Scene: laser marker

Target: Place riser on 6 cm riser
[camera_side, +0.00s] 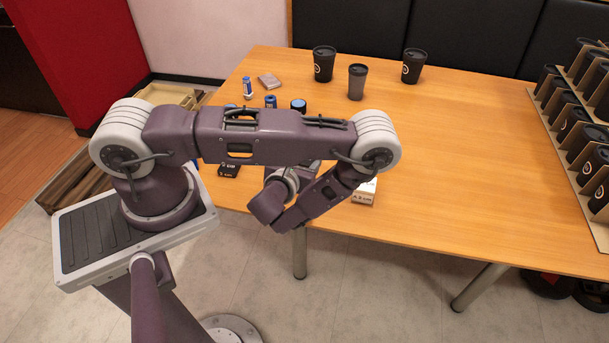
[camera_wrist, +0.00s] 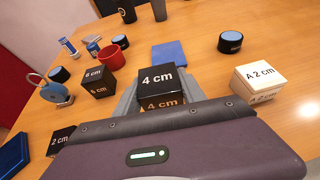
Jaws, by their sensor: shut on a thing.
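My gripper (camera_wrist: 158,104) is shut on a black riser (camera_wrist: 156,81) marked "4 cm", at the centre of the wrist view. The black 6 cm riser (camera_wrist: 98,82) stands on the table to the left of the held riser, apart from it. My fingers and the held riser are hidden behind my arm in the side view. I cannot tell how high the held riser is above the table.
A white block (camera_wrist: 258,80) marked "A 2 cm" stands right of my gripper. A black 2 cm block (camera_wrist: 60,139) is at lower left. Black cups (camera_side: 323,64) stand farther back.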

